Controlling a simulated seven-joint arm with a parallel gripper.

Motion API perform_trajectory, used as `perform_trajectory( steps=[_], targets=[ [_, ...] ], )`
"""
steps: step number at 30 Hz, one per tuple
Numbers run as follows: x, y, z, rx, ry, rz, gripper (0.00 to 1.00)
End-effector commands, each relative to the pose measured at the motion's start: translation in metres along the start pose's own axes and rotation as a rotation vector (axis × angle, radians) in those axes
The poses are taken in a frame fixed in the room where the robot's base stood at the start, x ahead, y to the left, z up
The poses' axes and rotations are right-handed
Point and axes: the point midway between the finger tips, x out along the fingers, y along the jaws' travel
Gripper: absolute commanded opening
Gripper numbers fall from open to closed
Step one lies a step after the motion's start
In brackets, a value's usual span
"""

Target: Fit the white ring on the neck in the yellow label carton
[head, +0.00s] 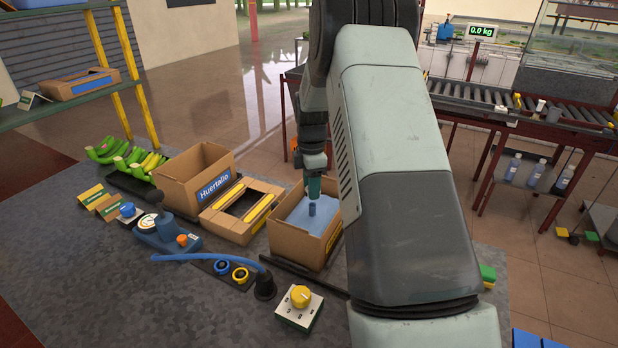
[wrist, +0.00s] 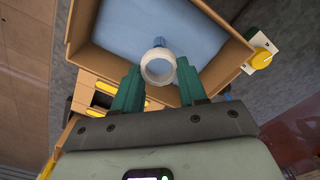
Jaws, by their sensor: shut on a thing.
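The white ring (wrist: 146,70) is between the two green fingertips of my gripper (wrist: 158,84), which is shut on it. The neck (head: 312,208) is a short blue tube standing up from the blue liner (head: 291,213) inside a brown carton (head: 290,244). A yellow label (head: 333,241) is on the carton's right side. In the head view my gripper (head: 314,187) points down just above the neck; the ring cannot be made out there. In the wrist view the neck (wrist: 155,43) shows partly behind the ring, and I cannot tell whether they touch.
An open carton with yellow strips (head: 229,227) and a taller Huertallo carton (head: 192,183) stand to the left. A yellow-knobbed dial box (head: 300,306) and a blue hose (head: 215,257) lie in front.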

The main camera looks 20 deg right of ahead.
Motion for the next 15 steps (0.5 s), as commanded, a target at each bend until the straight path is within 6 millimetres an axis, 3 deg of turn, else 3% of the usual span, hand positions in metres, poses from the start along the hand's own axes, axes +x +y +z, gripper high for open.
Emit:
perform_trajectory(
  steps=[15],
  targets=[
    [0.051, 0.000, -0.001, -0.001, 0.001, -0.001, 0.03]
  ],
)
